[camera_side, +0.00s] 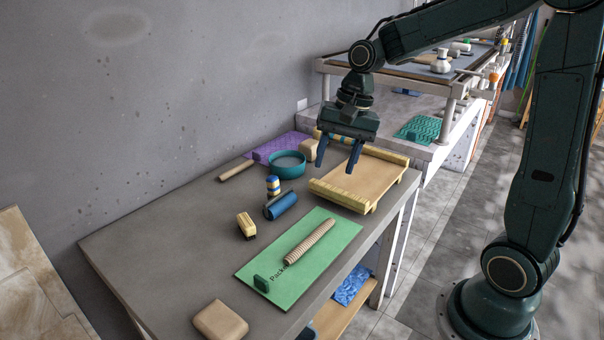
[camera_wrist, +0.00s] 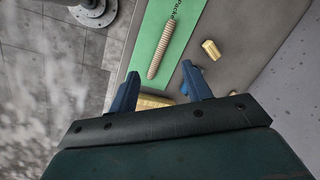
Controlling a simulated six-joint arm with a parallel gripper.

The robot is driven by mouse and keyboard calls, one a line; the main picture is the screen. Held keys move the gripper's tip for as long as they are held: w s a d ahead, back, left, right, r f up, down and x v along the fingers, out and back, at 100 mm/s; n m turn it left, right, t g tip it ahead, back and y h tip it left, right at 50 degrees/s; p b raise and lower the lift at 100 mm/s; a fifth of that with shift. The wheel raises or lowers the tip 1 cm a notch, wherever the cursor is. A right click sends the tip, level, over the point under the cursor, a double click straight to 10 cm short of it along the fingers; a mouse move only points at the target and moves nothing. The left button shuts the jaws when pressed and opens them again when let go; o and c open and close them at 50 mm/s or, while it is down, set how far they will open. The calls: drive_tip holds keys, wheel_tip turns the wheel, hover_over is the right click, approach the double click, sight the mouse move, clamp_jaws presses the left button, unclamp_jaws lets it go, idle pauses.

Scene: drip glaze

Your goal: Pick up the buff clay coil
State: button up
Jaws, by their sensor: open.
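The buff clay coil (camera_side: 309,242) is a ridged rod lying diagonally on a green mat (camera_side: 336,236) printed with "Pack". In the wrist view the coil (camera_wrist: 162,47) lies lengthwise on the green mat (camera_wrist: 147,32), ahead of my fingers. My gripper (camera_side: 338,169) is open and empty, pointing down above the yellow-edged wooden tray, farther back than the coil. In the wrist view its two blue fingers (camera_wrist: 159,85) stand apart, with nothing between them but part of the pale yellow tray below.
The tray (camera_side: 387,153) stands behind the mat. A blue cylinder (camera_side: 281,205), a small yellow-and-blue jar (camera_side: 273,186), a wood-backed brush (camera_side: 246,225) and a teal bowl (camera_side: 288,164) stand left of it. A tan block (camera_side: 220,321) is at the front.

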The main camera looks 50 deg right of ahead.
drive_tip(key=w+d+f+m+y, duration=0.1)
drive_tip(key=w+d+f+m, duration=0.2)
drive_tip(key=f, duration=0.3)
drive_tip(key=w+d+f+m+g+y, duration=0.1)
drive_tip(key=w+d+f+m, duration=0.2)
drive_tip(key=f, duration=0.3)
drive_tip(key=shift+w+d+m+g+y, duration=0.3)
drive_tip(key=shift+w+d+m, duration=0.1)
drive_tip(key=shift+d+m, duration=0.25)
drive_tip(key=shift+f, duration=0.15)
hover_over(311, 237)
drive_tip(key=d, duration=0.3)
drive_tip(key=shift+a+f, duration=0.15)
drive_tip(key=shift+f, duration=3.75)
drive_tip(key=shift+x, duration=2.6)
clamp_jaws()
